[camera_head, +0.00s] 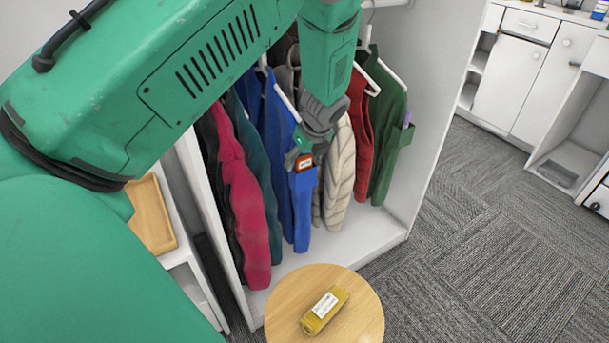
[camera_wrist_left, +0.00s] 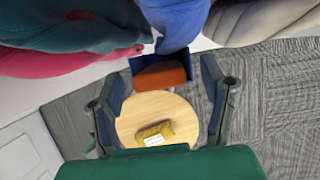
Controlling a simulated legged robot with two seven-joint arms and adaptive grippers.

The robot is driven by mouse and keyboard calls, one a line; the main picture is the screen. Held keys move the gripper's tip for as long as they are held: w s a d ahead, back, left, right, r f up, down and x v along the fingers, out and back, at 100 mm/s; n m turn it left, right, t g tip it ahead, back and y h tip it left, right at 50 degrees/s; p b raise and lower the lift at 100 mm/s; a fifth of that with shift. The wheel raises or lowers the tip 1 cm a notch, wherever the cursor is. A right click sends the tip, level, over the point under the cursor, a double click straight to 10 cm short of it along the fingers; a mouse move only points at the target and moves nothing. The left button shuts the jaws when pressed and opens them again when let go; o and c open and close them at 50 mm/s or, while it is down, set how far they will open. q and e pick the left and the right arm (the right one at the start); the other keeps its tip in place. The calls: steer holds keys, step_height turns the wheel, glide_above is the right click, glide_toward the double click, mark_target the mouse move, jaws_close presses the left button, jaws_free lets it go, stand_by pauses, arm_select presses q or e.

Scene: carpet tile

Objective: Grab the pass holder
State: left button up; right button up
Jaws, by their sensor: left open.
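A small red-orange item with a pale label, likely the pass holder (camera_head: 304,161), sticks out of the top of a pocket on the blue garment (camera_head: 303,205). In the left wrist view the orange-red pass holder (camera_wrist_left: 161,75) sits in the dark blue pocket (camera_wrist_left: 140,66). My left gripper (camera_head: 307,152) is open right at the pocket. In the left wrist view the fingers of the left gripper (camera_wrist_left: 163,76) stand apart on either side of the pass holder, with nothing clamped. The pass holder's lower part is hidden in the pocket. My right gripper is not visible.
Several garments hang close around it in the white wardrobe (camera_head: 430,120), including a red jacket (camera_head: 357,130) and a green one (camera_head: 388,130). A round wooden table (camera_head: 355,320) below bears a yellow labelled object (camera_head: 324,310). Carpet is clear at right.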

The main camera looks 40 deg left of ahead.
arm_select(q)
steer(key=shift+a+f, duration=0.15)
steer(key=shift+f, duration=0.15)
steer(key=shift+r, duration=0.1)
steer(key=c, duration=1)
